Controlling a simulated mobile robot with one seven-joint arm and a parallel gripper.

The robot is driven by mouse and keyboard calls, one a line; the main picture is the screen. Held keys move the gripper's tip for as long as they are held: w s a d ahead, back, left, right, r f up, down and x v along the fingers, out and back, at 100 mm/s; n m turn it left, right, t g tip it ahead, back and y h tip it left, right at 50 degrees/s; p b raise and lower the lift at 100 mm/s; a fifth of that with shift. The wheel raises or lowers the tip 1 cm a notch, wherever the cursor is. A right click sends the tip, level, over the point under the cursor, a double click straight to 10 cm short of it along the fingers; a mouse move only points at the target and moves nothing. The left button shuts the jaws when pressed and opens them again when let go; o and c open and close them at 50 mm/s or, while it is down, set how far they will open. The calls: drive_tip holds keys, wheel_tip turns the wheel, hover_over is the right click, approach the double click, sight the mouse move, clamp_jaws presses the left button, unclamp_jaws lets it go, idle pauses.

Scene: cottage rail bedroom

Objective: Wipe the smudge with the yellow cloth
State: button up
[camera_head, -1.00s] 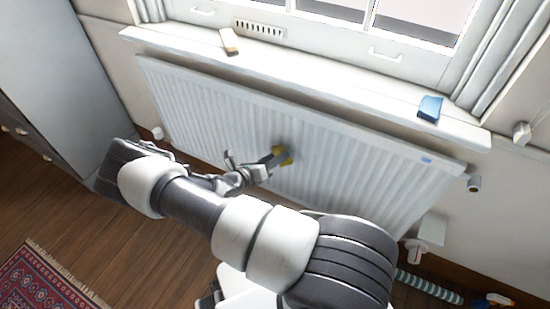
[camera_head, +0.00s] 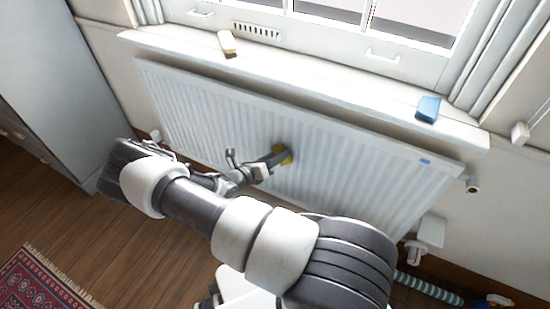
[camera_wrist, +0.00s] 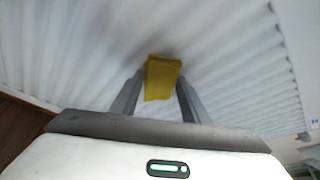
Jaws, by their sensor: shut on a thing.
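The yellow cloth (camera_head: 288,156) is in my gripper (camera_head: 274,159), against or very close to the ribbed front of the white radiator (camera_head: 370,172). In the wrist view the yellow cloth (camera_wrist: 163,78) sits between the two grey fingers of my gripper (camera_wrist: 160,84), which are shut on it. A faint grey smudge (camera_head: 284,141) shows on the radiator just above the cloth in the head view. In the wrist view a blurred dark patch (camera_wrist: 150,42) lies beyond the cloth. The cloth and fingers hide part of the panel, so the smudge's full extent cannot be told.
The windowsill (camera_head: 320,78) juts out above the radiator and holds a wood-and-white brush (camera_head: 227,43) and a blue sponge-like block (camera_head: 428,108). A grey cabinet (camera_head: 45,85) stands left. A striped roll (camera_head: 428,287) lies on the floor at lower right. A rug (camera_head: 40,285) lies lower left.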

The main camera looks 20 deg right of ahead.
drive_tip(key=shift+w+d, duration=0.2)
drive_tip(key=shift+d, duration=0.05)
